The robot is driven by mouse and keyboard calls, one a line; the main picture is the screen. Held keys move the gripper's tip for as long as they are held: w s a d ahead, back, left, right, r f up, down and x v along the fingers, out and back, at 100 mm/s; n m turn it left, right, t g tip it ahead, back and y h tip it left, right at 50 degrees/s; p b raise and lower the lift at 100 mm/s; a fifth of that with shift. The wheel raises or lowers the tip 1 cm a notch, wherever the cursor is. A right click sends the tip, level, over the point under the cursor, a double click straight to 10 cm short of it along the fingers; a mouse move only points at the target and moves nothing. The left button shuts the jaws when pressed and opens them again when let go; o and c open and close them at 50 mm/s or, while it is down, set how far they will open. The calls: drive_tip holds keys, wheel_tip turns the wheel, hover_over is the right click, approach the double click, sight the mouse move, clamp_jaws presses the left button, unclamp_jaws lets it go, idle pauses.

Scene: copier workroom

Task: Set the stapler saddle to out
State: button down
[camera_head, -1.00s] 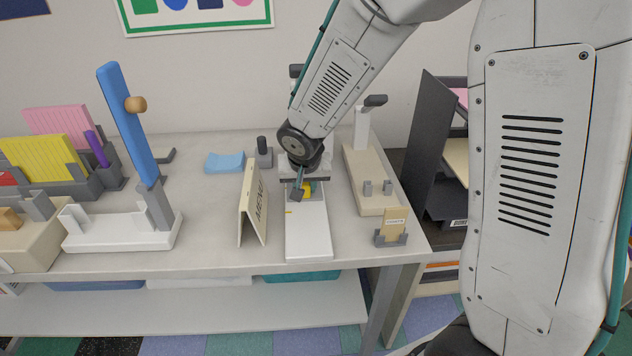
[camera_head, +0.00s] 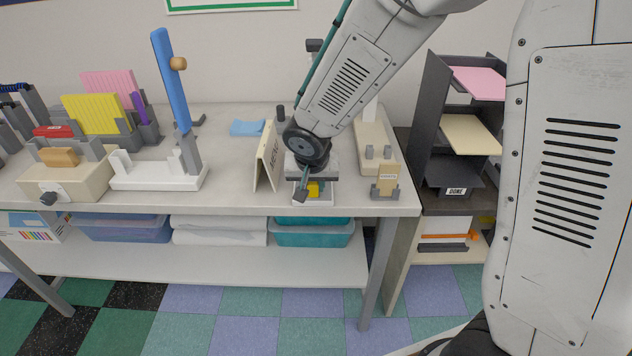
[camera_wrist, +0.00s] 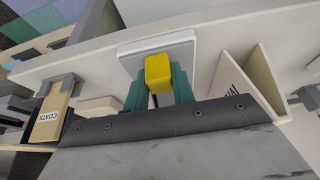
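The stapler shows in the head view as a long white base (camera_head: 312,202) near the table's front edge, mostly covered by my arm. The yellow block on its saddle (camera_head: 314,189) stands close to the base's front end. It also shows in the wrist view (camera_wrist: 158,70), above the white base plate (camera_wrist: 186,48). My gripper (camera_head: 308,187) is over the front of the base. In the wrist view its teal fingers (camera_wrist: 159,92) stand on both sides of the yellow block and appear closed on it. The rest of the saddle is hidden.
A folded card sign (camera_head: 266,158) stands close on the left. A beige device (camera_head: 374,135) and a small card in a holder (camera_head: 387,180) stand close on the right. A white stand with a blue lever (camera_head: 170,80) is farther left. A dark paper sorter (camera_head: 430,120) stands at right.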

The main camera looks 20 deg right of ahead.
drive_tip(key=shift+s+a+f, duration=0.1)
drive_tip(key=shift+s+a, duration=0.05)
drive_tip(key=c, duration=1.5)
unclamp_jaws()
drive_tip(key=o, duration=0.3)
drive_tip(key=shift+s+a, duration=0.1)
drive_tip(key=shift+a, duration=0.05)
drive_tip(key=shift+o, duration=0.2)
drive_tip(key=shift+d, duration=0.2)
drive_tip(key=d+v, duration=0.1)
drive_tip(key=v, duration=0.6)
drive_tip(key=shift+a+r, duration=0.5)
drive_tip(key=shift+a, duration=0.05)
